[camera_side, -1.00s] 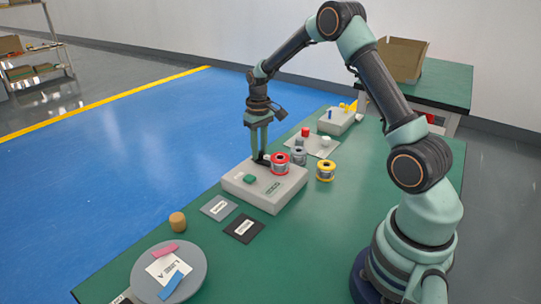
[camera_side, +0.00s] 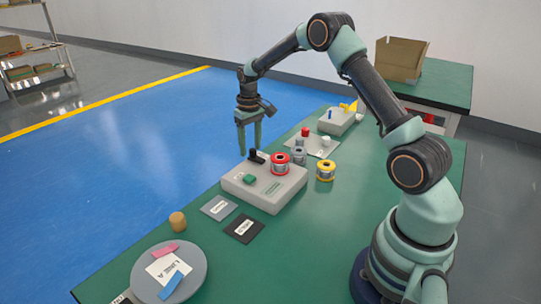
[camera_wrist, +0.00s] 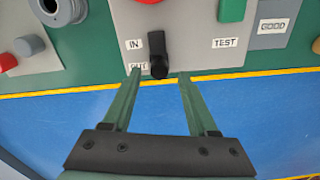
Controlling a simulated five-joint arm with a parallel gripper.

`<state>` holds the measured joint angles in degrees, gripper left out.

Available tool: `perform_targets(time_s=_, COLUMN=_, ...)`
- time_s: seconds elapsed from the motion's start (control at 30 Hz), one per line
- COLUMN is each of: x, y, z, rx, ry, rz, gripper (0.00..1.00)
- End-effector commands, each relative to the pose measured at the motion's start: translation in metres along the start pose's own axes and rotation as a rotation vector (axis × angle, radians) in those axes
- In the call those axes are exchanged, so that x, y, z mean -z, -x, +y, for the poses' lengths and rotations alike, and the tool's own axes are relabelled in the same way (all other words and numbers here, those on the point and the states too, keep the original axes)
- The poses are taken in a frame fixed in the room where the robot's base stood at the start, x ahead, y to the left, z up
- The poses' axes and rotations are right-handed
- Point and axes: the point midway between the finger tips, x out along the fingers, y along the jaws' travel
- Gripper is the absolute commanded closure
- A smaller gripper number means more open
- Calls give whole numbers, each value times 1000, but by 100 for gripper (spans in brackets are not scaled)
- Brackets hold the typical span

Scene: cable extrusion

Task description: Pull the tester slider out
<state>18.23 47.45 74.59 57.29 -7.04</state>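My gripper (camera_side: 250,150) is open and empty just beyond that edge. In the wrist view its two fingers (camera_wrist: 160,76) are spread, with the knob end between and slightly ahead of their tips, apart from both.
A yellow spool (camera_side: 325,170) and a grey spool (camera_side: 299,156) stand right of the tester. Grey and black cards (camera_side: 243,228) lie in front, with a cork-coloured cylinder (camera_side: 177,222) and a round grey plate (camera_side: 195,280) farther left. Blue floor lies beyond the table edge.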

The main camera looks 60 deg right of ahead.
Motion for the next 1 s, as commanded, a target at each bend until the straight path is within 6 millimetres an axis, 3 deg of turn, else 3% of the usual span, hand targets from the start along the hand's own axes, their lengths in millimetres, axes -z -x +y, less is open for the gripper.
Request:
perform_targets(time_s=0.37, x=-2, y=4, z=1, rx=1, ry=-2, rz=-9, gripper=42)
perform_targets(time_s=0.47, x=-2, y=16, z=1, rx=1, ry=-2, rz=-5, gripper=42)
perform_targets(time_s=0.8, x=-1, y=84, z=1, rx=0, ry=-1, rz=-3, gripper=42)
perform_targets(time_s=1.0, x=0, y=111, z=0, rx=0, ry=-1, rz=-4, gripper=42)
